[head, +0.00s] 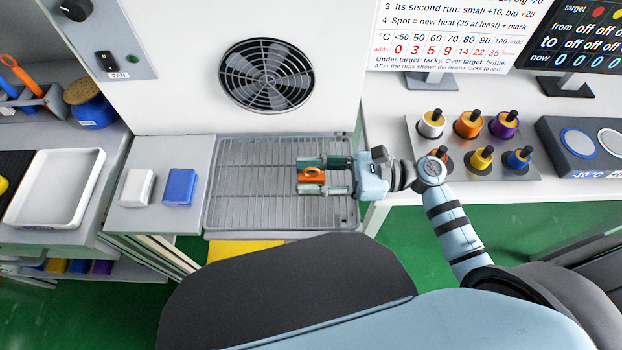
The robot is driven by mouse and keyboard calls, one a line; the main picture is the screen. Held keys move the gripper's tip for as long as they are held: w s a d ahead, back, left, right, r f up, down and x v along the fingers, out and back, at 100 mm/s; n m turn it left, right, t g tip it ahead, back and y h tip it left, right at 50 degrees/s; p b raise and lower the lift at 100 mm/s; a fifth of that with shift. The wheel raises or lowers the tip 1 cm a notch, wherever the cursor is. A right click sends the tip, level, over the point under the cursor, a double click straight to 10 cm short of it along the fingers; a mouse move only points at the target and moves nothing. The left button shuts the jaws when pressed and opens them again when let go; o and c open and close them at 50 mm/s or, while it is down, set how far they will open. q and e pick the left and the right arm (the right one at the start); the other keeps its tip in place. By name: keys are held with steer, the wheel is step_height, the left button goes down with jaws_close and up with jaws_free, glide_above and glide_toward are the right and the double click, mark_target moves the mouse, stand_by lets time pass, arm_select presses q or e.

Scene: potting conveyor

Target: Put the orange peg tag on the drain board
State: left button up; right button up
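The orange peg tag (312,175) is between the two fingers of my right gripper (308,175), which appears shut on it. The fingers partly cover the tag. The gripper comes in from the right and is over the right half of the drain board (250,213), a grey wire rack below the fan. From this steep view I cannot tell whether the tag touches the wires or is held just above them. The rest of the drain board is bare. My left gripper is not in view.
A white block (137,188) and a blue block (180,187) lie on the grey surface left of the rack. A white tray (55,190) is farther left. The fan wall (190,90) rises behind. Several coloured knobbed pots stand on a plate (422,127) at right.

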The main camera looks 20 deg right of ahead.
jaws_close()
steer(key=shift+r, duration=0.1)
